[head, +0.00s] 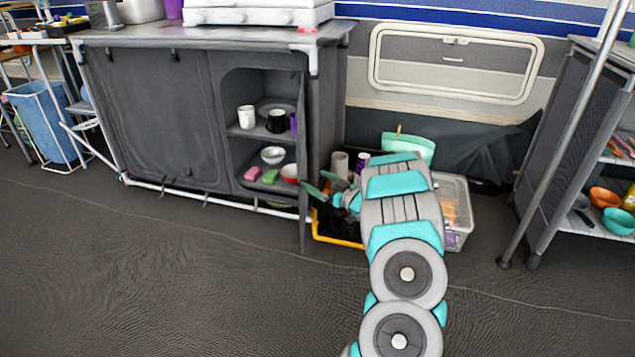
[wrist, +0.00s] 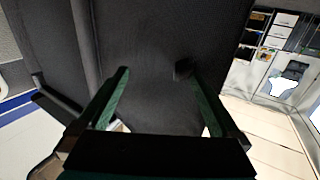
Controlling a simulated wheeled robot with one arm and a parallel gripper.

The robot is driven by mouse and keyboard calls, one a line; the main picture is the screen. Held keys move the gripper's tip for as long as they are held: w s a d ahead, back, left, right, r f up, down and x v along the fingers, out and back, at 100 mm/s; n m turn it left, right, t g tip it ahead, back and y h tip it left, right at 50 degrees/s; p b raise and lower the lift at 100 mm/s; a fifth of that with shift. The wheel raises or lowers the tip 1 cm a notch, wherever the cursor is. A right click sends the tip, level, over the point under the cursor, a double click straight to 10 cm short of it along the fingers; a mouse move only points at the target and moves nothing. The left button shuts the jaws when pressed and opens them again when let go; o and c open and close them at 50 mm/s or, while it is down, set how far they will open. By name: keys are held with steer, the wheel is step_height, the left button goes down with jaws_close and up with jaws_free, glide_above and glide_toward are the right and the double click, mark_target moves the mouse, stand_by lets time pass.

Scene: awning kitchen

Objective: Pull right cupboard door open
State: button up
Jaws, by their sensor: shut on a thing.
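The grey cupboard (head: 150,110) stands at the left. Its right door (head: 303,225) is swung outward and shows nearly edge-on, so the right compartment is open to view. A small dark knob-like piece (wrist: 183,70) is by the right fingertip. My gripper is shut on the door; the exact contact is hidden.
Cups (head: 276,121) and bowls (head: 272,155) stand on the open shelves. A yellow-edged crate (head: 338,241) and a clear bin (head: 456,200) are on the floor beside my arm. A shelf rack (head: 575,130) stands at the right. The floor in front is clear.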

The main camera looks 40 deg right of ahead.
steer(key=shift+s+d+r, duration=0.25)
steer(key=shift+s+d, duration=0.15)
steer(key=shift+s, duration=0.1)
steer(key=shift+c, duration=0.8)
steer(key=s, duration=0.6)
steer(key=shift+s+f, duration=0.2)
steer(key=shift+s, duration=0.2)
steer(key=shift+a, duration=0.1)
